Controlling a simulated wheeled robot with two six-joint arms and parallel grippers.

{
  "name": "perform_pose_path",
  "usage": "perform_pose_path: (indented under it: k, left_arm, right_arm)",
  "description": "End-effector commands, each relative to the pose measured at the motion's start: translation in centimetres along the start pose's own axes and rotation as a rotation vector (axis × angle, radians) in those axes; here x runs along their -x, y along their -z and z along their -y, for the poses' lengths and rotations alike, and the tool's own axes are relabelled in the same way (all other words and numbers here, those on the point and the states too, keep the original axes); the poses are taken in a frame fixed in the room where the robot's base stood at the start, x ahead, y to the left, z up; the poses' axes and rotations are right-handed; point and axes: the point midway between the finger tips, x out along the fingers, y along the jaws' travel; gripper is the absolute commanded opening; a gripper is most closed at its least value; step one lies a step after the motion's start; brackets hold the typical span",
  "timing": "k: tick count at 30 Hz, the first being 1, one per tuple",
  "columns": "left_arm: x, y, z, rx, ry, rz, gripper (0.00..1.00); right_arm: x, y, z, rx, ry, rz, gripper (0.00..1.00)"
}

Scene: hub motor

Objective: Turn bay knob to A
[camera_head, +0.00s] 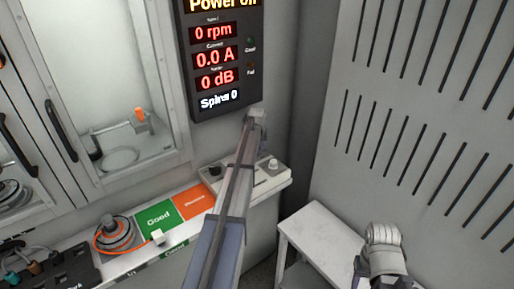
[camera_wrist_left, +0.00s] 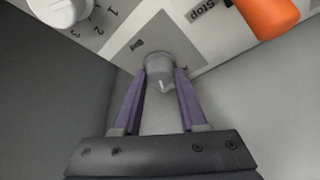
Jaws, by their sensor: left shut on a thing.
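The bay knob (camera_wrist_left: 160,70) is a small grey knob on a grey plate marked "Bay" in the left wrist view. A pale mark shows on its near side; no position letters are readable. My left gripper (camera_wrist_left: 162,76) is shut on this knob, one purple finger on each side. In the head view my left arm crosses in front of the control box (camera_head: 276,182) and hides part of it. I cannot make out the bay knob or the left fingertips there. My right gripper cannot be seen.
A white knob (camera_wrist_left: 60,8) with a numbered scale and an orange button (camera_wrist_left: 268,14) by "Stop" flank the plate. A dark display (camera_head: 220,55) reads "Power Off". Green (camera_head: 160,217) and orange (camera_head: 194,200) pads lie left of the box; a white stand (camera_head: 320,232) is right.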

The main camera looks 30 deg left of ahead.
Motion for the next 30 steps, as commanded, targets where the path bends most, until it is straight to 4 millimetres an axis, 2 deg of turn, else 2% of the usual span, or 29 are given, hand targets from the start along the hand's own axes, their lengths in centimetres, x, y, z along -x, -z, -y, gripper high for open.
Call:
perform_pose_path:
  k: [11,30]
  left_arm:
    - [-0.01,0.02,-0.08,0.071,0.031,0.000,0.00]
    - [-0.11,0.28,-0.48,0.593,0.247,0.000,0.00]
  right_arm:
    - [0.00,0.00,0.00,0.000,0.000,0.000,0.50]
    - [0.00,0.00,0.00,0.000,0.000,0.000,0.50]
